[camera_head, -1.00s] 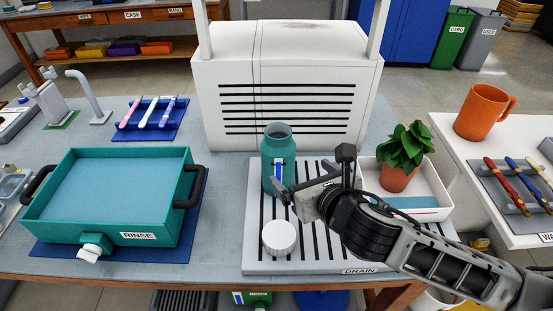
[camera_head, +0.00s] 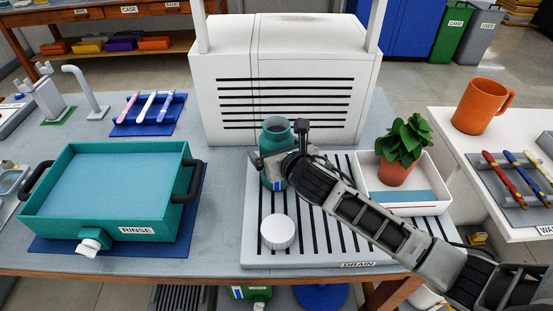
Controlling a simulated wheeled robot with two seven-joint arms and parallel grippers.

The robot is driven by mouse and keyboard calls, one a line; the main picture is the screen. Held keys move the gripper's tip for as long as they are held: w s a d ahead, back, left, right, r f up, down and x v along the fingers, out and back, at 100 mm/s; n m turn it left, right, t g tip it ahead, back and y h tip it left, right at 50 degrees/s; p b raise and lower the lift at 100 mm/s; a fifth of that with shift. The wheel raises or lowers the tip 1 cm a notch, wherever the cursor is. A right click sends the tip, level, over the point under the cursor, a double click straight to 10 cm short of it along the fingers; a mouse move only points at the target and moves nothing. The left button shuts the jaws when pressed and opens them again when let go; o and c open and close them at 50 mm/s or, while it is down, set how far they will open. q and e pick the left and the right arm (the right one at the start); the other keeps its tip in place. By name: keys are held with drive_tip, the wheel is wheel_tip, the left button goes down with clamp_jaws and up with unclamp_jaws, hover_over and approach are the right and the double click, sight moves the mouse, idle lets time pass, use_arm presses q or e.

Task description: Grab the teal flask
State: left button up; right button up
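The teal flask (camera_head: 276,135) stands upright with an open mouth at the back left of the grey drain rack. My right gripper (camera_head: 270,164) is at the flask's middle, reaching in from the right. One finger shows at the flask's left side, and the gripper body covers part of its front and right side. The far finger is hidden, so I cannot tell whether the gripper is closed on the flask. My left gripper is not in view.
A white round lid (camera_head: 279,232) lies on the drain rack (camera_head: 330,240) in front of the flask. A white tray (camera_head: 437,196) with a potted plant (camera_head: 397,165) is at the right. A white slotted cabinet (camera_head: 300,85) stands close behind. The teal rinse basin (camera_head: 110,215) is at the left.

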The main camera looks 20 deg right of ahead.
sight(281, 142)
drive_tip(key=c, duration=1.4)
drive_tip(key=shift+w+r, duration=0.1)
drive_tip(key=shift+r, duration=0.1)
drive_tip(key=c, duration=0.3)
drive_tip(key=shift+r, duration=0.5)
wheel_tip(281, 142, up, 2)
drive_tip(key=shift+r, duration=0.1)
drive_tip(key=s+r, duration=0.3)
drive_tip(key=s, duration=0.1)
drive_tip(key=s+a+r, duration=0.1)
drive_tip(key=s+r, duration=0.2)
drive_tip(key=s, duration=0.2)
drive_tip(key=s+r+p, duration=0.1)
drive_tip(key=s+r, duration=0.2)
drive_tip(key=s, duration=0.2)
drive_tip(key=shift+a+r, duration=0.15)
drive_tip(key=shift+r, duration=0.2)
